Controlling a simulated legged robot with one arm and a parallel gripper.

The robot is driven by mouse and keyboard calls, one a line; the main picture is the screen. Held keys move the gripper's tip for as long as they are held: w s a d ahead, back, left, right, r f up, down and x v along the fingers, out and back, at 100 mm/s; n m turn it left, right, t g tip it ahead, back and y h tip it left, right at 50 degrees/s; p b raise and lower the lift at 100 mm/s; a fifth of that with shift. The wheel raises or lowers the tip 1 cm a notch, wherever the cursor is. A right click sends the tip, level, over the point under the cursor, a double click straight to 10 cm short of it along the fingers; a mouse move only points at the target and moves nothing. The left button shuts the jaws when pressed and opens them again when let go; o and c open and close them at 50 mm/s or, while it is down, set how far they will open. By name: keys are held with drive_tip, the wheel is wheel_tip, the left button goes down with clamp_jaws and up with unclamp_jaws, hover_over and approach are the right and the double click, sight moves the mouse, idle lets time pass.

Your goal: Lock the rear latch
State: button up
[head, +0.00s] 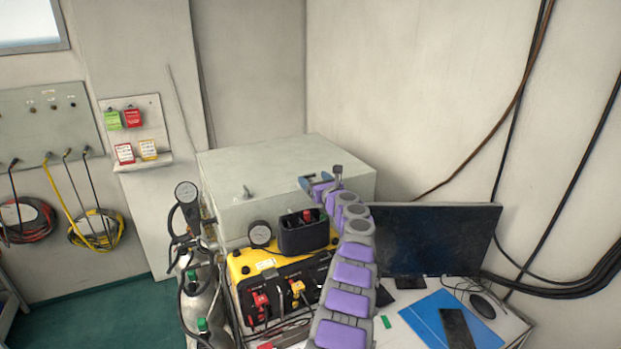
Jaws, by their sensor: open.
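A yellow diver air panel case (241,264) sits at the lower middle, with red (260,302) and yellow (297,288) valve handles on its dark front. A round gauge (260,233) and a black box (303,236) with a red part inside stand on its top. A small metal handle (247,193) stands on the grey cabinet (300,165) behind; I cannot tell whether it is the rear latch. My gripper (321,180) is open, near the cabinet's front edge, above and behind the black box, with nothing visible between its fingers. My purple-and-grey arm hides the panel's right side.
Gas cylinders (199,302) with a gauge (186,192) and hoses stand left of the panel. A monitor (435,238), a blue folder (437,322) and a mouse (483,306) are on the desk at right. Cables hang along the right wall. Green floor (120,320) is clear at left.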

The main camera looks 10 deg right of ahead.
sight(308, 178)
drive_tip(key=shift+w+r, duration=0.1)
drive_tip(key=shift+w, duration=0.75)
drive_tip(key=shift+w+a, duration=0.3)
drive_tip(key=shift+a, duration=0.45)
drive_tip(key=shift+d, duration=0.4)
drive_tip(key=shift+c, duration=1.1)
drive_tip(key=shift+a, duration=0.25)
drive_tip(key=c, duration=0.8)
